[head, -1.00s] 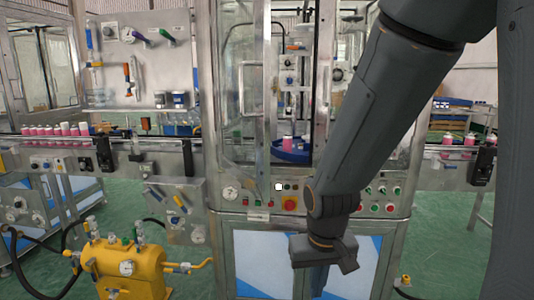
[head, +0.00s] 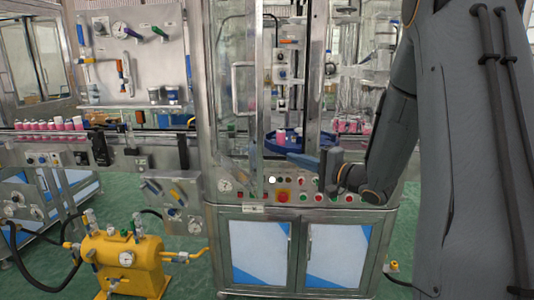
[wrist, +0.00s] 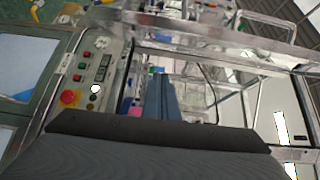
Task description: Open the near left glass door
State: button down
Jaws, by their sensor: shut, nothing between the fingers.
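The near left glass door (head: 226,125) is a tall clear panel in a metal frame on the front of the crimping machine. Its pale upright handle (head: 236,88) is near the right edge of the door. My gripper (head: 293,158) is just above the control panel level, pointing left, to the right of and lower than the handle, and apart from it. In the wrist view its two blue-grey fingers (wrist: 160,98) are together with nothing between them.
A control panel (head: 310,191) with buttons and a red emergency stop is below the gripper. Behind the front frame is a blue turntable (head: 298,142) with a pink can (head: 281,136).

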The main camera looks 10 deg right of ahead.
jog(key=shift+w+a+p, duration=0.6)
jog(key=shift+w+a, duration=0.6)
jog(key=shift+a, duration=0.35)
jog(key=shift+w+a+p, duration=0.55)
jog(key=shift+w+a, duration=0.6)
jog(key=shift+a, duration=0.4)
jog(key=shift+w+a+p, duration=0.6)
jog(key=shift+w+a, duration=0.6)
jog(key=shift+a, duration=0.35)
